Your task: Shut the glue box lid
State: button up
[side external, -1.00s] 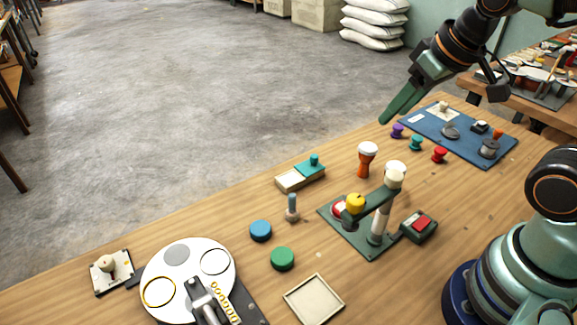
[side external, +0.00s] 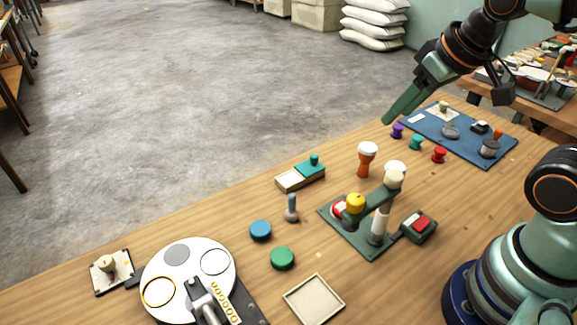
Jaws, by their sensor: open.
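The glue box appears to be the small pale wooden box (side external: 290,182) near the table's far edge. Its teal lid (side external: 310,170), with a round teal knob (side external: 314,159) on top, sits over the right part of the box. The left part is uncovered, showing a pale interior. My gripper (side external: 390,117) is open and empty, raised above the table up and to the right of the box, well apart from it. Its green fingers point down and left, and overlap each other from this side.
An orange-and-white goblet drum (side external: 366,160) stands right of the box. A green press-like fixture (side external: 372,225) with a yellow knob stands in front. A peg (side external: 291,208), blue (side external: 260,230) and green (side external: 282,258) discs, a white turntable (side external: 188,285), a tray (side external: 314,300) and a blue mat (side external: 470,150) lie around.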

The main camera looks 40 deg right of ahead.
jog(key=m+g, duration=0.6)
jog(key=m, duration=0.3)
send_over(315, 155)
notch_tip(315, 155, down, 9)
notch_tip(315, 155, down, 12)
jog(key=shift+r, duration=0.1)
grip_shut()
dwell(1.0)
